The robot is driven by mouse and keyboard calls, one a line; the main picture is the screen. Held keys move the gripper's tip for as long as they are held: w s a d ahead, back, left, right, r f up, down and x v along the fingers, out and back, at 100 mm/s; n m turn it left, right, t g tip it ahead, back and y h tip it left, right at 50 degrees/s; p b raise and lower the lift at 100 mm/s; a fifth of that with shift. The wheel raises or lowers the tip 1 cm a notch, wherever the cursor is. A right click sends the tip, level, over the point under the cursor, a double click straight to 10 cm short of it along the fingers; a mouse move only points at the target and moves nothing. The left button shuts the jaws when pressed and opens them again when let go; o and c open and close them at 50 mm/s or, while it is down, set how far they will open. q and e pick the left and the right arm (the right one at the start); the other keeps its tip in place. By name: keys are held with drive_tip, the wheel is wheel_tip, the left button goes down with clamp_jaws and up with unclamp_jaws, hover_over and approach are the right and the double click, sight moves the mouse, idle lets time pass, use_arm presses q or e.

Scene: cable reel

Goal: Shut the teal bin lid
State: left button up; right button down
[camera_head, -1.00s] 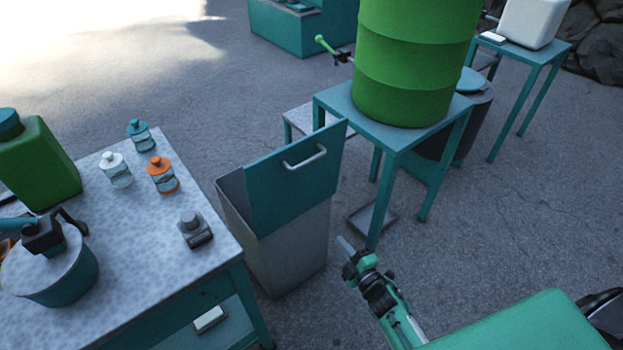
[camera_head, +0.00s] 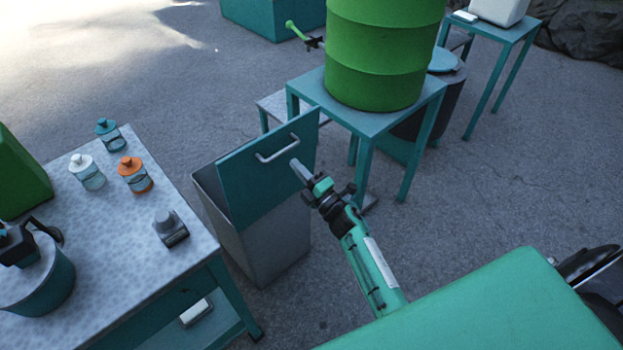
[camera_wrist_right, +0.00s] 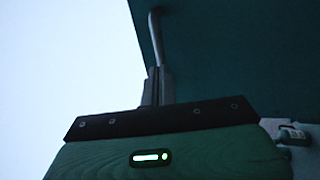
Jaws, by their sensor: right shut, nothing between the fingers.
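The teal bin lid (camera_head: 250,190) stands open and tilted on the grey bin (camera_head: 270,240), left of my right gripper. A light bar handle (camera_head: 278,148) is fixed to the lid's upper part. My right gripper (camera_head: 296,165) is shut and empty, its tip just right of and below the handle. In the right wrist view the gripper's fingers (camera_wrist_right: 158,82) are together near the lower end of the handle (camera_wrist_right: 156,38), with the lid (camera_wrist_right: 230,50) on the right. I cannot tell whether the fingers touch the lid.
A table (camera_head: 110,235) with bottles, a pot and a small grey device stands left of the bin. A green drum (camera_head: 385,50) sits on a teal stand (camera_head: 350,115) behind the bin, close to the lid. The paved floor at right is mostly clear.

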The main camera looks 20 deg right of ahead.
use_arm(q)
drive_tip(key=shift+s+r, duration=0.1)
drive_tip(key=shift+s, duration=0.1)
use_arm(e)
drive_tip(key=x, duration=0.3)
use_arm(q)
drive_tip(key=shift+s, duration=0.2)
drive_tip(key=shift+r+p, duration=0.1)
drive_tip(key=shift+p, duration=0.25)
